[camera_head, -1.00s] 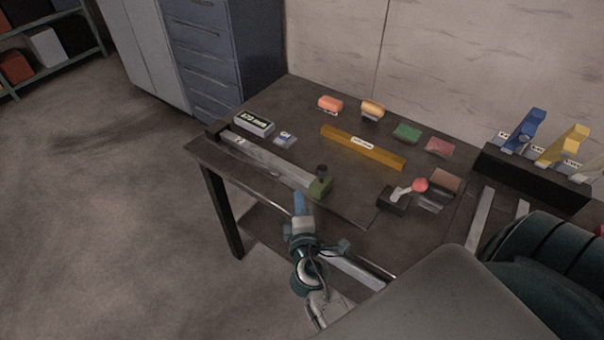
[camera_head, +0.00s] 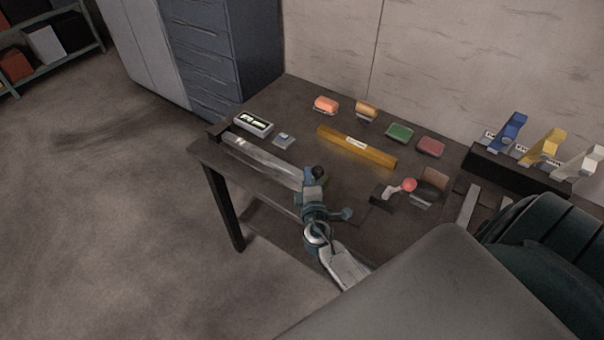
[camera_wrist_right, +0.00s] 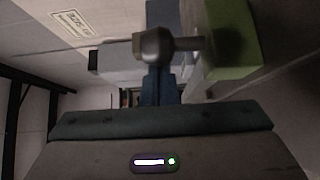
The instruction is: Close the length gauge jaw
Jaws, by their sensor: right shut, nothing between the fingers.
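The length gauge's pale rail (camera_head: 262,160) runs along the table's front left edge, with a dark end block (camera_head: 217,133) at its far left end. Its sliding jaw, a green block (camera_wrist_right: 232,40) with a dark round knob (camera_head: 319,172), is at the rail's near right end. My right gripper (camera_head: 309,179) is right at this jaw and hides most of the green block in the head view. In the right wrist view, its blue fingers (camera_wrist_right: 161,88) are shut and empty, passing behind the knob (camera_wrist_right: 154,46). I cannot tell whether they touch the jaw. My left gripper is not in view.
A display box (camera_head: 254,123) stands behind the rail. A yellow bar (camera_head: 355,146) and several small coloured blocks lie further back. A red-knobbed lever (camera_head: 409,185) stands to the right of my gripper. A dark rack (camera_head: 520,172) holds coloured pieces at the far right.

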